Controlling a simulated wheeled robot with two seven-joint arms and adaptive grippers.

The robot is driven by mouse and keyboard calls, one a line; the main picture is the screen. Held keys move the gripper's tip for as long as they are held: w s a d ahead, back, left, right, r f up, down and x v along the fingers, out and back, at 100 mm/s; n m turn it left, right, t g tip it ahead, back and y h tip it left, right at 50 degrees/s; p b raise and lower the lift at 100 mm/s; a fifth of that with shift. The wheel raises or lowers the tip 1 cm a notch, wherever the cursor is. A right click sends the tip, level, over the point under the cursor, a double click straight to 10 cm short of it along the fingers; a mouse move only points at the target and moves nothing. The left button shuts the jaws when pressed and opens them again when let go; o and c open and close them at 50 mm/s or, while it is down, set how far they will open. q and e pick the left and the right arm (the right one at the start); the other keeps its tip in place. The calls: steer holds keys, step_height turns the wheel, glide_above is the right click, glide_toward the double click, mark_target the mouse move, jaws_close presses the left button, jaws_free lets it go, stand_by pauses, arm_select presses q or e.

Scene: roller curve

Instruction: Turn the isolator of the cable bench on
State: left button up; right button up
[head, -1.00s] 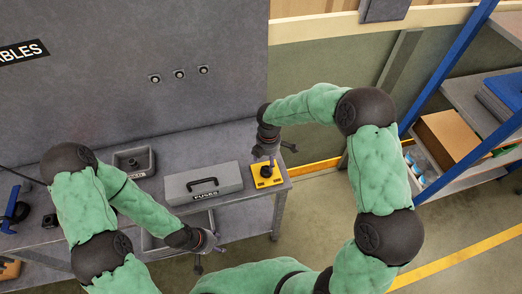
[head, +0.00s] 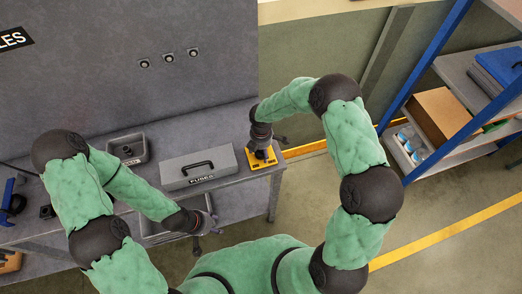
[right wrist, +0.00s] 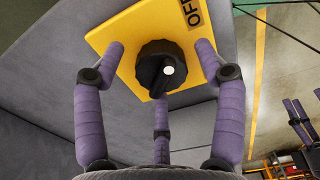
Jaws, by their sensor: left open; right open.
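The isolator is a yellow plate (head: 271,159) at the right end of the bench, partly hidden by my right gripper (head: 263,149) in the head view. In the right wrist view the yellow plate (right wrist: 118,38) shows a black rotary knob (right wrist: 153,72) with a white dot, and a label reading "OFF" (right wrist: 193,12). My right gripper (right wrist: 160,62) is open, its purple fingers spread around the knob with visible gaps to it. My left gripper (head: 205,223) is open and empty, low in front of the bench edge.
A grey box labelled "FUSES" (head: 198,169) with a black handle sits left of the isolator. A small grey tray (head: 128,148) is further left. The grey back panel (head: 150,95) rises behind. A blue-framed shelf (head: 430,68) stands right, with floor between.

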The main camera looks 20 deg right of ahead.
steer(key=c, duration=1.1)
steer(key=shift+c, duration=0.2)
steer(key=shift+f+m+b, duration=0.1)
steer(key=shift+m+b, duration=0.25)
steer(key=shift+m, duration=0.05)
steer(key=m+b, duration=0.3)
steer(key=shift+f, duration=0.1)
steer(key=m+b, duration=0.3)
steer(key=m, duration=0.2)
steer(key=m+b, duration=0.2)
steer(key=m, duration=0.2)
steer(key=shift+m, duration=0.3)
steer(key=shift+s+m+b, duration=0.1)
steer(key=shift+m+b, duration=1.2)
steer(key=shift+m, duration=0.9)
